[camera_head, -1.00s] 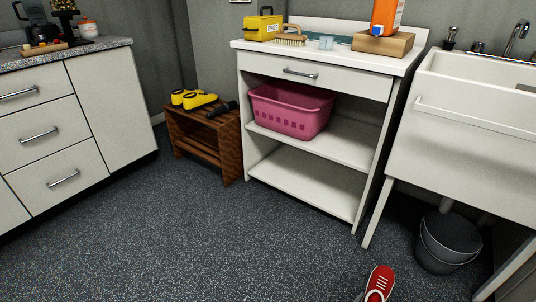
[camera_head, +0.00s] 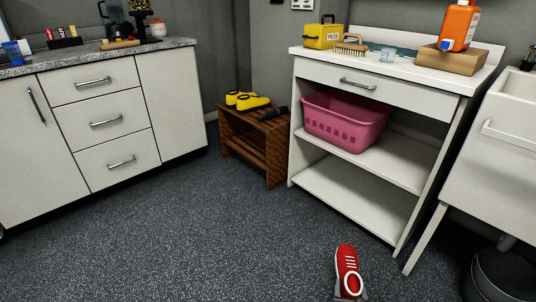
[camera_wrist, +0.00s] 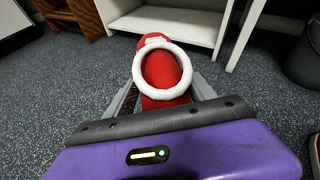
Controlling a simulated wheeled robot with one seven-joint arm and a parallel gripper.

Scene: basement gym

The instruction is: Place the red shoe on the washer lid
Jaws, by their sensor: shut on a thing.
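The red shoe (camera_head: 347,266) with white trim is at the bottom of the head view, in front of the white shelf unit. It also fills the middle of the wrist view (camera_wrist: 165,72), its white-rimmed opening facing the camera. My gripper (camera_wrist: 160,98) is shut on the shoe, with a grey finger on each side of it. In the head view only a small grey bit of the gripper shows at the bottom edge. No washer or washer lid can be made out in these views.
A white shelf unit (camera_head: 355,205) holds a pink basket (camera_head: 345,122). A white sink (camera_head: 490,165) stands at right over a dark bucket (camera_head: 503,278). White cabinets (camera_head: 175,105) stand at left.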

